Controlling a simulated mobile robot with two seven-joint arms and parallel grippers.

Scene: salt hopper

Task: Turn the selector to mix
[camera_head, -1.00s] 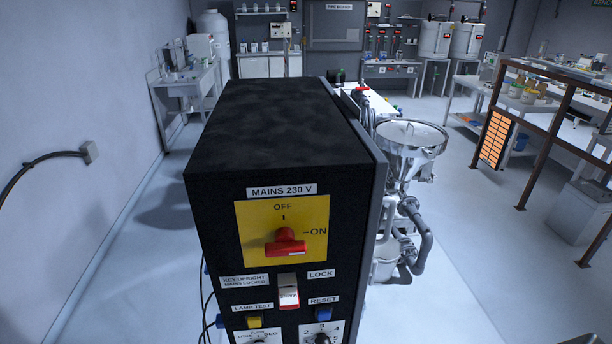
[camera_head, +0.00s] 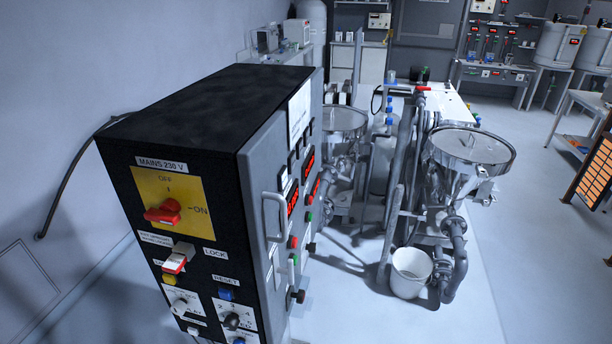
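A black control cabinet (camera_head: 190,110) stands at the left centre, with its front panel and right side showing. Low on the front panel are a white knob (camera_head: 179,305) and a black knob (camera_head: 232,321) with numbers around it. The lettering around the white knob is too small to read, and I see no legible "mix" mark, so I cannot tell which knob is the selector. Higher up, a red mains switch (camera_head: 162,212) sits on a yellow plate (camera_head: 196,188). Neither of my grippers is in view.
A red-and-white lock switch (camera_head: 178,258), a yellow button (camera_head: 168,280) and a blue reset button (camera_head: 226,294) sit above the knobs. The cabinet's side has a handle (camera_head: 275,217) and red displays. A steel hopper (camera_head: 458,146) and white bucket (camera_head: 411,271) stand right.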

